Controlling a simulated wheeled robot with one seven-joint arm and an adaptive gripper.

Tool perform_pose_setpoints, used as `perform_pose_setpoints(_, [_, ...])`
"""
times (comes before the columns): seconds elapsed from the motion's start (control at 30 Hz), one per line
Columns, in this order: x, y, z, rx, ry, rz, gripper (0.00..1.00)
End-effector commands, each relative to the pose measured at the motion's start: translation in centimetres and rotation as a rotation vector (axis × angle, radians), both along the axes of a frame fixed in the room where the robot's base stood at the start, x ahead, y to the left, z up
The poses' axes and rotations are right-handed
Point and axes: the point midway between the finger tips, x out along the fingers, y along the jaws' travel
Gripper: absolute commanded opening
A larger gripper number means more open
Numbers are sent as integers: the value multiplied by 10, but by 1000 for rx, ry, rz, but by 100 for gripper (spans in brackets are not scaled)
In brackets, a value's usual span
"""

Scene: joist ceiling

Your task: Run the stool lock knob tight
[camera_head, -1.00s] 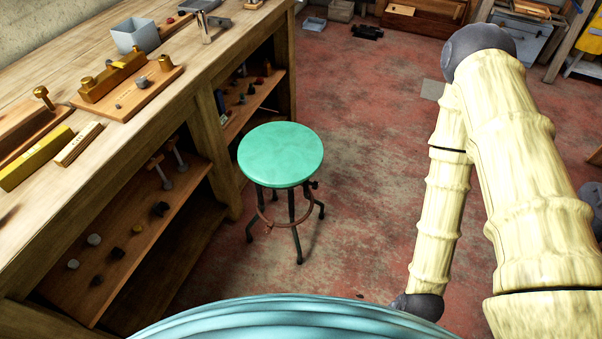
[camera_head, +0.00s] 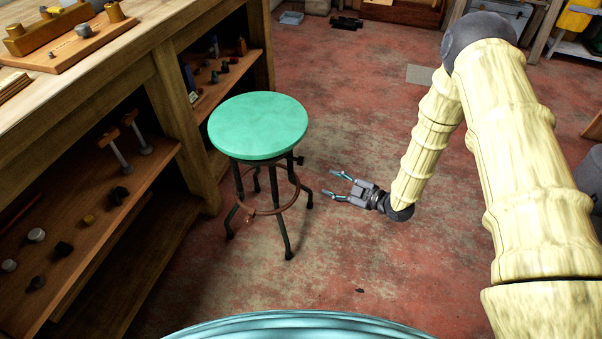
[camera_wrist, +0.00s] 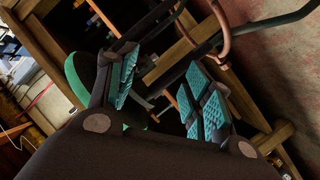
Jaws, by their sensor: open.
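The stool (camera_head: 258,126) has a round green seat on dark legs with a rusty foot ring, and stands upright on the floor beside the workbench. Its small dark lock knob (camera_head: 299,160) sticks out just under the seat on the right side. My gripper (camera_head: 332,184) is open and empty, to the right of the stool and a little lower than the knob, with its fingers pointing left. In the wrist view the gripper's teal pads (camera_wrist: 165,95) are apart; the green seat edge (camera_wrist: 78,80) shows at left and the foot ring (camera_wrist: 222,30) at top. I cannot make out the knob there.
The wooden workbench (camera_head: 150,70) stands left of the stool, with knobs and tools on its lower shelf (camera_head: 150,180). The red, worn floor (camera_head: 400,270) is clear in front and to the right. A grey floor plate (camera_head: 420,74) lies behind.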

Motion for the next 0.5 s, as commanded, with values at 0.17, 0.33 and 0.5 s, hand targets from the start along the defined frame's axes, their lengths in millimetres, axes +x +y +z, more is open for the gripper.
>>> perform_pose_setpoints(0.17, [36,9,-2,0,-284,186,51])
perform_pose_setpoints(0.33, [51,11,6,0,-475,312,51])
perform_pose_setpoints(0.5, [55,11,13,1,-563,373,51])
